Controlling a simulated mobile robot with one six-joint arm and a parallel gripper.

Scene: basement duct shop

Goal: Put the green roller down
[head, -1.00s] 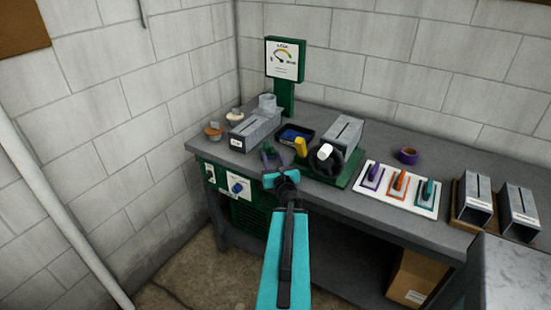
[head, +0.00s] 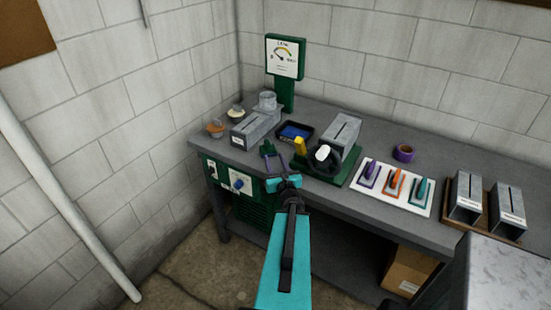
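A small dark green piece (head: 268,148), which looks like the green roller, shows at the tip of my gripper (head: 275,163), over the bench's front edge. My gripper is at the end of the teal arm, with its grey fingers partly spread. The green piece is at or just beyond the fingertips. I cannot tell whether the fingers grip it or whether it touches the bench. A white board (head: 357,196) to the right holds a purple roller (head: 370,174), an orange roller (head: 396,183) and a teal roller (head: 421,191).
The grey bench (head: 330,198) carries a metal box (head: 252,127), a black tray (head: 294,133), a green-based machine with a black wheel (head: 333,160), purple tape (head: 404,153) and two metal ducts (head: 465,197) at right. A green gauge post (head: 285,95) stands behind.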

